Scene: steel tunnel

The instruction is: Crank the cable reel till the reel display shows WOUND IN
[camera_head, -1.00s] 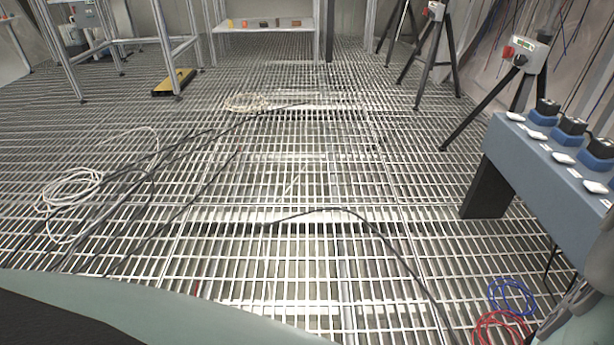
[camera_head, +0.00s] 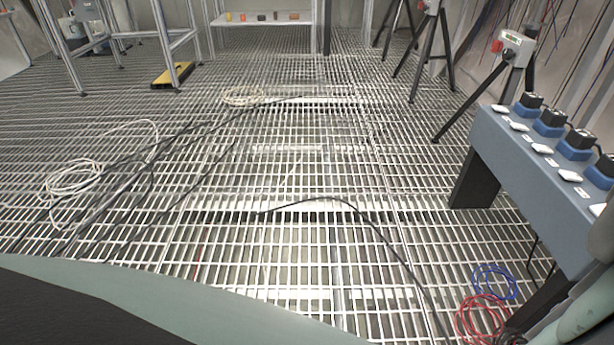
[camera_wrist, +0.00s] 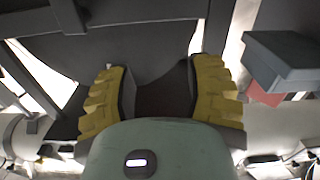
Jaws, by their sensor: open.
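I cannot make out the cable reel, its crank or a WOUND IN reading in either view. My gripper (camera_wrist: 160,66) shows in the wrist view with its two yellow-padded fingers apart. It is open, and nothing is clearly held. A dark surface fills the space behind and between the fingers; I cannot tell what it is. A grey box with a small display and a red part (camera_head: 514,47) stands on a black tripod at the upper right of the head view. Its display is too small to read.
A blue-grey bench (camera_head: 500,150) with several blue sockets stands at the right. Red (camera_head: 482,318) and blue (camera_head: 495,283) cable coils lie beside it. A white cable coil (camera_head: 72,180) and black cables lie on the grating. A yellow-edged platform (camera_head: 173,75) stands at the back left.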

